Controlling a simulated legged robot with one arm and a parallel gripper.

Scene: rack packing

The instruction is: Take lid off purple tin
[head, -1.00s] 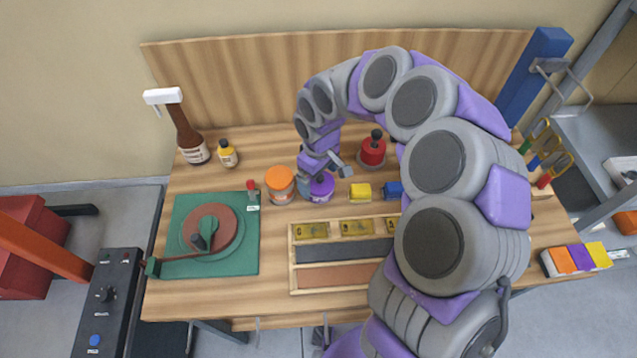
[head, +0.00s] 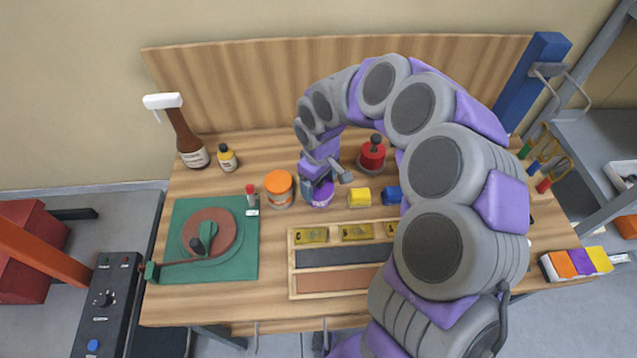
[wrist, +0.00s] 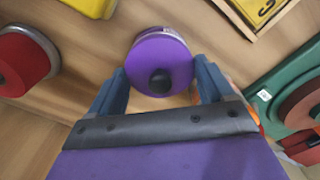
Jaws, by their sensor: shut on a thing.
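The purple tin (head: 321,198) stands on the wooden bench next to the orange-lidded tin. Its purple lid (wrist: 160,57) has a dark round knob in the wrist view, and a pale strip of the tin shows past the lid's far edge. My gripper (wrist: 161,70) is shut on the lid, one blue-grey finger on each side of it. In the head view my gripper (head: 318,186) comes down over the tin and hides part of it. I see no clear gap between lid and tin.
The orange-lidded tin (head: 279,188) stands close on the left. A yellow block (head: 359,197), a blue block (head: 392,195) and a red knobbed object (head: 372,154) are on the right. A divided wooden tray (head: 291,272) lies in front. A green board (head: 245,265) lies at left.

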